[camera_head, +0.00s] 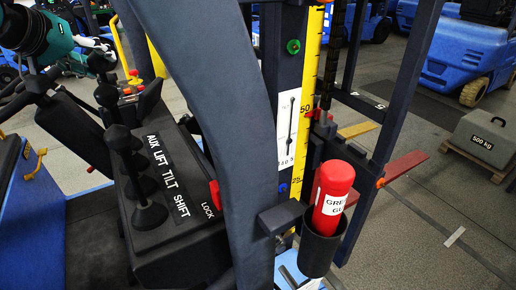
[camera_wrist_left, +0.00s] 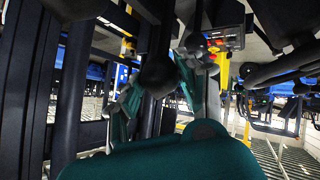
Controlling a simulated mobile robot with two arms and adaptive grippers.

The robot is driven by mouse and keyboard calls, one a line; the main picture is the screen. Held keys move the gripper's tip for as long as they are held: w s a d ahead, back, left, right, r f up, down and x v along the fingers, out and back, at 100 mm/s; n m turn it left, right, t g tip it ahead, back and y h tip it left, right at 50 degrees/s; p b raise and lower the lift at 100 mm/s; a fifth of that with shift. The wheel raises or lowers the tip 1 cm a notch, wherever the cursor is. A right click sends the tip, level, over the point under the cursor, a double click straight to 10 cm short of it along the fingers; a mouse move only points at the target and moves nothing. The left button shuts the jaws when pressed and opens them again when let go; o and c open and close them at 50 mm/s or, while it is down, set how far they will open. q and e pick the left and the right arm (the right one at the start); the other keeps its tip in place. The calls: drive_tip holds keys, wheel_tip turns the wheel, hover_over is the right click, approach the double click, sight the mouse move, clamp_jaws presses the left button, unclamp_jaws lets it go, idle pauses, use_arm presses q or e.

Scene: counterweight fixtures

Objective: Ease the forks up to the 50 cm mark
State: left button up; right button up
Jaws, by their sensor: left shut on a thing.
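My left gripper (camera_head: 92,48) is at the upper left, its grey fingers closed at a black lever knob at the far end of the lever row. The knob shows between the fingers in the left wrist view (camera_wrist_left: 158,75). Which lever it tops is hard to tell. The lever console (camera_head: 185,250) reads AUX, LIFT, TILT, SHIFT; the nearest knob (camera_head: 118,138) stands free. The yellow mast scale (camera_head: 312,60) shows 50 and 25. A red pointer (camera_head: 314,114) sits beside the scale, about level with the 50 or slightly below. A red fork (camera_head: 405,165) extends right. My right gripper is out of view.
A red canister (camera_head: 333,180) stands in a black holder (camera_head: 318,250) in front of the mast. A red LOCK tab (camera_head: 215,193) is on the console. A 500 kg weight (camera_head: 482,138) rests on a pallet at right. The floor between is mostly clear.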

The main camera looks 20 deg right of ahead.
use_arm(q)
drive_tip(key=o, duration=0.9)
drive_tip(key=shift+o, duration=0.2)
drive_tip(key=v, duration=1)
drive_tip(key=shift+p, duration=0.3)
drive_tip(key=shift+s, duration=0.1)
